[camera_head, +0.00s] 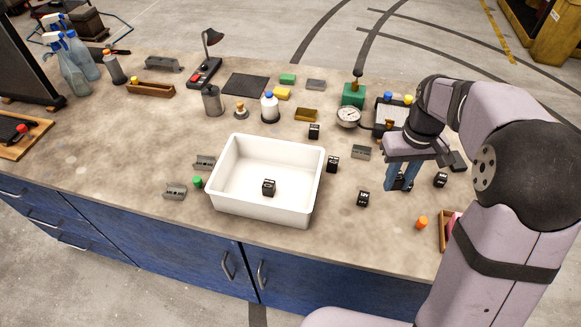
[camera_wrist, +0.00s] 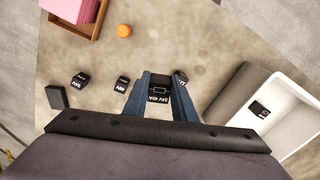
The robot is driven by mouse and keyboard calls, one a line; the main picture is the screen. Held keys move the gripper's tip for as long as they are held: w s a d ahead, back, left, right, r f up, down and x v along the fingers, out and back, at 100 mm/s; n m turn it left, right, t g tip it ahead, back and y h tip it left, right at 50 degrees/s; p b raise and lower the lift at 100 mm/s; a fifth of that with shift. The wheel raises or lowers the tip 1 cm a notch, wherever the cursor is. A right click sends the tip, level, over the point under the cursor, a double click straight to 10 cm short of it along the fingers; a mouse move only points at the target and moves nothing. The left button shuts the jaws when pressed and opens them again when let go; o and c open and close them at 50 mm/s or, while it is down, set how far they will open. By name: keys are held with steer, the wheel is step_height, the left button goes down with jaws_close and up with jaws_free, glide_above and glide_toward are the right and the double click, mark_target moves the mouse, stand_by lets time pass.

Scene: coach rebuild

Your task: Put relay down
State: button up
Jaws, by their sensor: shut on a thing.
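My gripper (camera_head: 402,186) is at the right part of the bench, pointing down, its blue fingers shut on a black relay (camera_wrist: 158,92) marked 24V 40A. The held relay is mostly hidden by the fingers in the head view; I cannot tell whether it touches the bench. A white bin (camera_head: 228,205) stands left of my gripper, with one black relay (camera_head: 268,187) inside on its floor. Other loose relays lie on the bench: one in front (camera_head: 363,198), one to the right (camera_head: 440,180), one by the bin's right wall (camera_head: 332,164) and one behind the bin (camera_head: 314,131).
An orange cap (camera_head: 421,222) and a wooden tray with pink contents (camera_wrist: 98,30) are near the right front edge. Bench between bin and gripper is partly clear.

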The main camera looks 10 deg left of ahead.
steer(key=s+a+r+n+b, duration=0.1)
steer(key=a+r+n, duration=0.2)
steer(key=a+n, duration=0.8)
steer(key=s+a+r+n+b, duration=0.1)
steer(key=s+a+r+n, duration=0.15)
steer(key=a, duration=1.55)
steer(key=shift+n, duration=0.35)
steer(key=f+p, duration=0.1)
steer(key=f, duration=0.5)
steer(key=f+p, duration=0.1)
steer(key=f, duration=0.3)
steer(key=shift+w+p, duration=0.35)
steer(key=shift+f, duration=0.6)
steer(key=o, duration=1)
steer(key=shift+o, duration=0.2)
